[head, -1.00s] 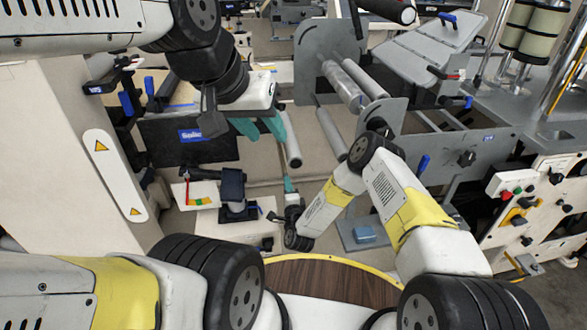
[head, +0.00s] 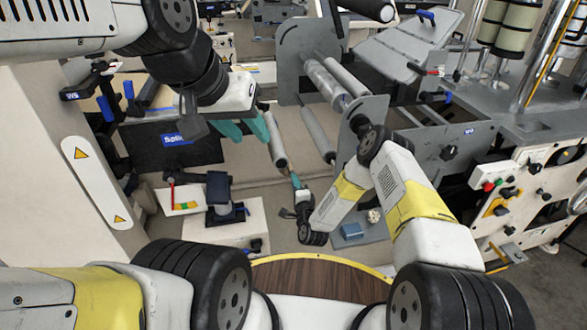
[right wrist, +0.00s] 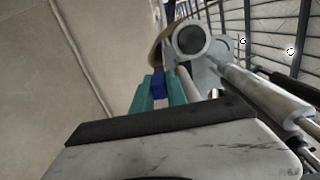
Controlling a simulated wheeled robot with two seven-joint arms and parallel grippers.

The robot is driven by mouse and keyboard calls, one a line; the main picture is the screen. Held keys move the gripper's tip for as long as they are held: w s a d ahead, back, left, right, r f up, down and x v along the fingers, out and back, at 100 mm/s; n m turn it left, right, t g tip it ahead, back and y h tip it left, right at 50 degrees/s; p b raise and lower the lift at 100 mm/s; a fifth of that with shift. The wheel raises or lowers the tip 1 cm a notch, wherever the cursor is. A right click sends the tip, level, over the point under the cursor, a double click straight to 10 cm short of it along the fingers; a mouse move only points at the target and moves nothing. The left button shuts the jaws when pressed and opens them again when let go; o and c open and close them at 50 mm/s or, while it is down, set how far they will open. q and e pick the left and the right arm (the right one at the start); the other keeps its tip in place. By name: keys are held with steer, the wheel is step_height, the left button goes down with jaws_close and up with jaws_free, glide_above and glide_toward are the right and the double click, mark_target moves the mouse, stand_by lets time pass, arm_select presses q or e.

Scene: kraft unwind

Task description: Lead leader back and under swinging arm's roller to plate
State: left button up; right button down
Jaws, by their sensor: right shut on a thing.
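My right gripper (head: 295,182) is low, just below the near end of a long grey roller (head: 277,140). In the right wrist view its teal fingers (right wrist: 161,92) are shut on a small blue piece (right wrist: 158,84); I cannot tell if this is the leader's end. A brown curved strip (right wrist: 163,40) shows behind it, beside a roller with a round grey end (right wrist: 190,40). My left gripper (head: 245,128) is open and empty, left of the long roller. A dark plate (head: 200,152) with a blue label stands behind and left of it. The leader's path is unclear.
Clear and grey rollers (head: 327,85) sit between grey side plates at centre right. A white block with a black clamp (head: 222,205) stands at lower left. A control panel (head: 520,205) is at right.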

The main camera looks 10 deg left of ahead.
steer(key=shift+d, duration=0.2)
steer(key=shift+w+r, duration=0.1)
steer(key=r, duration=0.1)
steer(key=d+r, duration=0.2)
steer(key=r, duration=0.1)
steer(key=shift+w+d, duration=0.25)
steer(key=shift+w, duration=0.15)
step_height(320, 180, up, 38)
stand_by(2.2)
steer(key=shift+r, duration=0.15)
